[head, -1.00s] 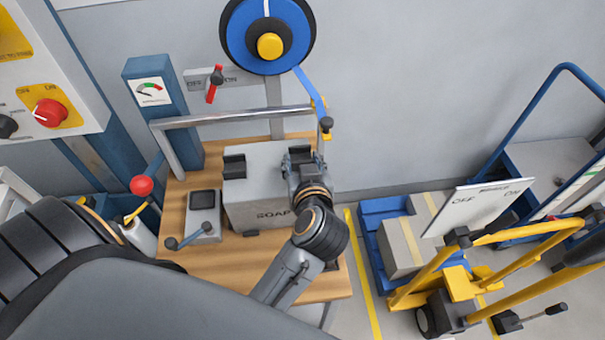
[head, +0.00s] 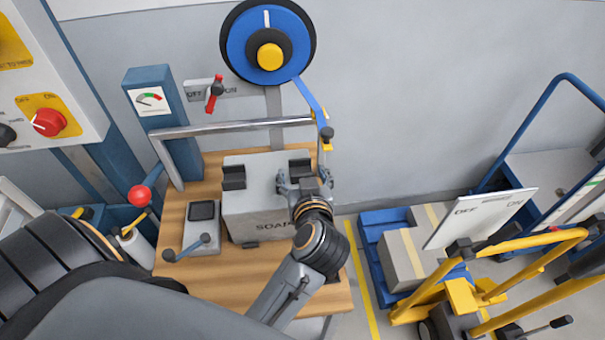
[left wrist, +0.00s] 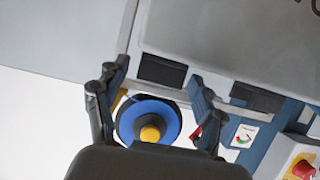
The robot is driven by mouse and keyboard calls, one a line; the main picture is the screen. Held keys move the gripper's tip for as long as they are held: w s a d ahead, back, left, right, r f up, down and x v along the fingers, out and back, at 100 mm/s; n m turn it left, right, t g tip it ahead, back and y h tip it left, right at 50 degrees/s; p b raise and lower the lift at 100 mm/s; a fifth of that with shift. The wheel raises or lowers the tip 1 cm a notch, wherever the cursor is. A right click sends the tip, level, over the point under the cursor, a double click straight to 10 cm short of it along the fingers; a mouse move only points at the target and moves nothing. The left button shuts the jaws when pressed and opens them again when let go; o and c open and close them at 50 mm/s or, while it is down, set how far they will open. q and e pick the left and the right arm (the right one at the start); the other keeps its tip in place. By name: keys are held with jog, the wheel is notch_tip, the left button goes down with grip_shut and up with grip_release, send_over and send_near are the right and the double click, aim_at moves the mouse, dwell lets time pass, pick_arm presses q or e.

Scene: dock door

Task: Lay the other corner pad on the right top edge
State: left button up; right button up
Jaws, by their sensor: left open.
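The grey box (head: 255,205) stands on the wooden bench (head: 180,235). One black corner pad (head: 233,178) sits on its left top edge. The other black corner pad (head: 300,167) rests on the right top edge. My left gripper (head: 304,182) is open just in front of this right pad, its fingers spread to either side and its body partly covering the box's right side. In the left wrist view, the right pad (left wrist: 161,70) lies on the box edge, beyond and between the open fingers (left wrist: 157,106), with a gap to them. My right gripper is not in view.
A metal rail (head: 235,125) and a blue strap reel (head: 267,42) stand behind the box. A small device with a lever (head: 203,232) sits left of it. A yellow cart (head: 460,300) and blue pallet (head: 372,222) stand right of the bench.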

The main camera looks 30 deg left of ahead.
pick_arm(q)
jog(key=shift+s+d+r, duration=0.1)
jog(key=shift+r, duration=0.2)
jog(key=p+v, duration=0.8)
jog(key=v, duration=0.3)
jog(key=shift+s+d, duration=0.25)
jog(key=shift+s, duration=0.05)
jog(key=shift+a, duration=0.15)
